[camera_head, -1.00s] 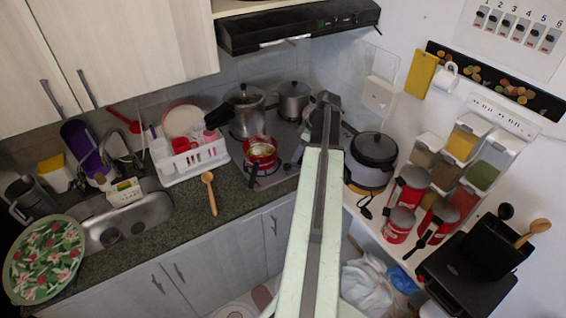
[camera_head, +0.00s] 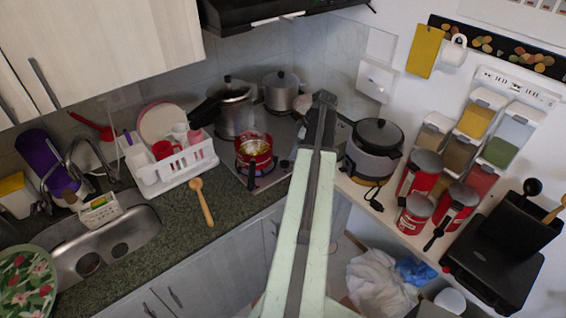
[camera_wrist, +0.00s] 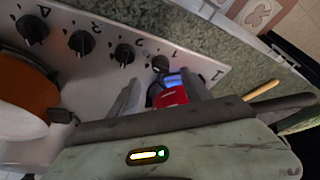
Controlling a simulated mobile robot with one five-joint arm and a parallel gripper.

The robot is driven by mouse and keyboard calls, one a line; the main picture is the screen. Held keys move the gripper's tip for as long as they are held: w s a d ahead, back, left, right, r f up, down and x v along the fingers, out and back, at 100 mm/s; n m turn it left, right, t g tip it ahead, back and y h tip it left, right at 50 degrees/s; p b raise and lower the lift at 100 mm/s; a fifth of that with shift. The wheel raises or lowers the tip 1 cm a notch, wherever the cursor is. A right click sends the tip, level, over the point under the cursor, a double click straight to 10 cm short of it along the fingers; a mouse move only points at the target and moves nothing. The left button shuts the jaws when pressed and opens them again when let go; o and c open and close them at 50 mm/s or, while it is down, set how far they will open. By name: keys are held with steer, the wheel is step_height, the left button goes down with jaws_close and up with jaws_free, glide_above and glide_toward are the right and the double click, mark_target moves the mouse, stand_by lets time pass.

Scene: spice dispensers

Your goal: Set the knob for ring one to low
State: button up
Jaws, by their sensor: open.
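In the wrist view, a row of black knobs runs along the pale stove panel (camera_wrist: 85,75). The knob nearest my jaws (camera_wrist: 160,63) stands beside a mark that looks like 1. My gripper (camera_wrist: 161,82) is open, its two grey fingers apart and just below this knob in the picture. I cannot tell whether they touch it. A red and blue piece (camera_wrist: 171,95) shows between the fingers; I cannot tell what it is. In the head view, my pale arm reaches to the stove (camera_head: 277,135) and hides its right front part; the knobs cannot be made out there.
A red pan (camera_head: 253,150) and two metal pots (camera_head: 236,108) (camera_head: 281,91) stand on the stove. A rice cooker (camera_head: 375,150) and red canisters (camera_head: 417,212) stand to the right. A wooden spoon (camera_head: 201,203) and a white dish rack (camera_head: 180,165) are to the left.

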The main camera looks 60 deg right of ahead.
mark_target(286, 161)
steer(key=b+x, duration=0.7)
steer(key=x, duration=0.1)
steer(key=shift+w, duration=0.15)
steer(key=shift+r, duration=0.1)
steer(key=shift+r, duration=0.1)
steer(key=shift+a, duration=0.1)
jaws_close()
